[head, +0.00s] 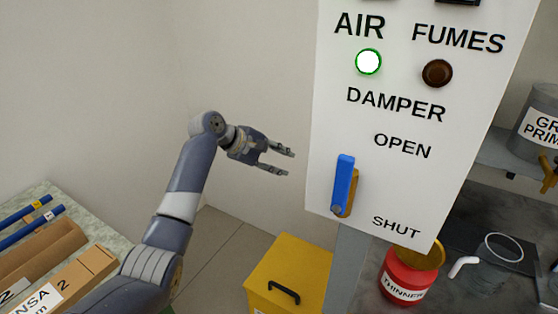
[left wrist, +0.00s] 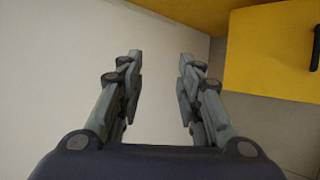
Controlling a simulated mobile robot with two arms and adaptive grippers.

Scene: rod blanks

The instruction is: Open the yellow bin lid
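The yellow bin (head: 293,268) stands on the floor at the bottom centre of the head view, with its lid lying flat on top and a black handle (head: 284,292) on it. My left gripper (head: 290,163) is open and empty, above and behind the bin, left of the white panel. In the left wrist view my left gripper (left wrist: 157,75) shows its two fingers apart with nothing between them. A yellow surface (left wrist: 268,50) fills the upper right there, with part of a black handle (left wrist: 315,50) at the edge. My right gripper is in neither view.
A white damper panel (head: 420,165) with a blue lever (head: 343,182) hangs right of my gripper. A red thinner can (head: 403,280) sits on the grey bench at right. Blue rods (head: 30,211) and cardboard boxes (head: 75,277) lie at left. Open floor (head: 215,250) lies left of the bin.

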